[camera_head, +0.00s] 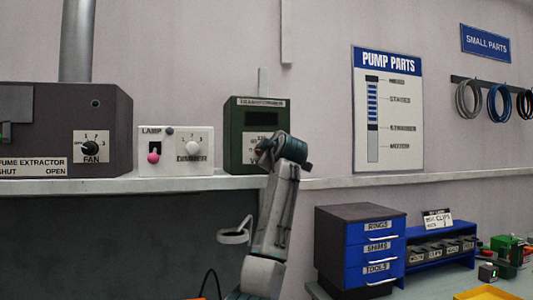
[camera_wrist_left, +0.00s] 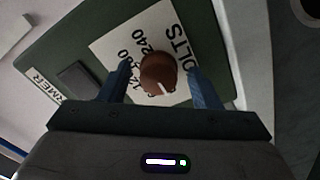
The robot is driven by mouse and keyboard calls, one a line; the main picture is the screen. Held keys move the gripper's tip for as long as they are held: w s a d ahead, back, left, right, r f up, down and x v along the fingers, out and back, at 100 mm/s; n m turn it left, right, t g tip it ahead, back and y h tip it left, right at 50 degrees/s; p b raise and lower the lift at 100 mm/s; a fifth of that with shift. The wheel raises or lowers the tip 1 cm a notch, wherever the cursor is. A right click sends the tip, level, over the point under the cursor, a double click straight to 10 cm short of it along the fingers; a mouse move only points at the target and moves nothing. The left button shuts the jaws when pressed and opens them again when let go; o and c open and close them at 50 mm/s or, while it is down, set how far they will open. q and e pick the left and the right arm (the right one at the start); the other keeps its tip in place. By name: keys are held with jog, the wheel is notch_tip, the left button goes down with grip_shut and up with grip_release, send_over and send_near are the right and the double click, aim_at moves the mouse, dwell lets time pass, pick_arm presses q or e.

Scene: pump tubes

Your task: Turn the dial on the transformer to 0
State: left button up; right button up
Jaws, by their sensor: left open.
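The transformer (camera_head: 240,130) is a dark green box on the shelf in the head view, with a dark display window. My left gripper (camera_head: 284,150) covers its lower right front and hides most of the dial there. In the left wrist view, the dial (camera_wrist_left: 152,70) is a round brown knob on a white plate (camera_wrist_left: 110,47) marked VOLTS, with 240 and other partly hidden numbers. Its white pointer line is directed toward the gripper's palm, slightly right. My left gripper (camera_wrist_left: 160,80) is open, with one blue finger on each side of the dial; contact cannot be told. My right gripper is not visible.
The lamp and dimmer panel (camera_head: 176,150) stands left of the transformer, and the fume extractor (camera_head: 60,130) is farther left. The shelf (camera_head: 120,184) is clear to the right of my left arm. A drawer unit (camera_head: 358,245) stands lower right.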

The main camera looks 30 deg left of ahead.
pick_arm(q)
jog(key=b+v, duration=0.4)
jog(key=v, duration=0.6)
jog(key=shift+s+d, duration=0.25)
jog(key=shift+s, duration=0.05)
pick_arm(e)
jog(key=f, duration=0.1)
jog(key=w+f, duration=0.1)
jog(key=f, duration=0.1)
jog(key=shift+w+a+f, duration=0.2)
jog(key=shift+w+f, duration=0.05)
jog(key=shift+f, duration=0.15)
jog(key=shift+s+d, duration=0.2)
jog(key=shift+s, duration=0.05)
